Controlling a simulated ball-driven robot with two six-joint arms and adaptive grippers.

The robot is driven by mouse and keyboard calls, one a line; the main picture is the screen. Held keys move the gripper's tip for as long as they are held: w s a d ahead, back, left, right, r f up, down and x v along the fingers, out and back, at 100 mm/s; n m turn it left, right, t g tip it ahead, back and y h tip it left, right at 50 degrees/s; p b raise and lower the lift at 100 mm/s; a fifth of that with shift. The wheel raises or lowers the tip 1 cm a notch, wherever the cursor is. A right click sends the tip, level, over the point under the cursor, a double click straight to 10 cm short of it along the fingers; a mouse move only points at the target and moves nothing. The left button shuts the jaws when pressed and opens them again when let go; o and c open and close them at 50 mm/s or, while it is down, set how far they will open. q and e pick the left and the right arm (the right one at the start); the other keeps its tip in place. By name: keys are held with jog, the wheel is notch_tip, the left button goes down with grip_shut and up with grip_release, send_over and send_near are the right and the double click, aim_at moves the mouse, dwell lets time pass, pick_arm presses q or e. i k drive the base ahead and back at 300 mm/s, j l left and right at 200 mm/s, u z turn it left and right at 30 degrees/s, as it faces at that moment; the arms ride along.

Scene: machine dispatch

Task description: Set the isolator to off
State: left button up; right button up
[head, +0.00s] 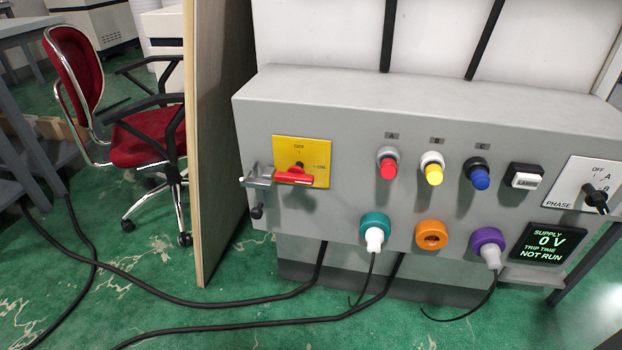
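The isolator is a yellow plate (317,150) on the left of the grey panel's front face, marked OFF at the top and ON at the right. Its red handle (294,178) lies roughly level across the lower part of the plate, turned away from the upright OFF mark. A grey metal piece (258,176) sticks out at the plate's left edge, close to or touching the handle's left end; I cannot tell which. A small black knob (257,212) is below it. Neither of my grippers is in the head view.
A board (213,140) stands left; cables cross the floor.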

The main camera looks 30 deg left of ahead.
aim_at(294, 174)
jog(key=l+u, duration=0.1)
jog(key=u, duration=0.8)
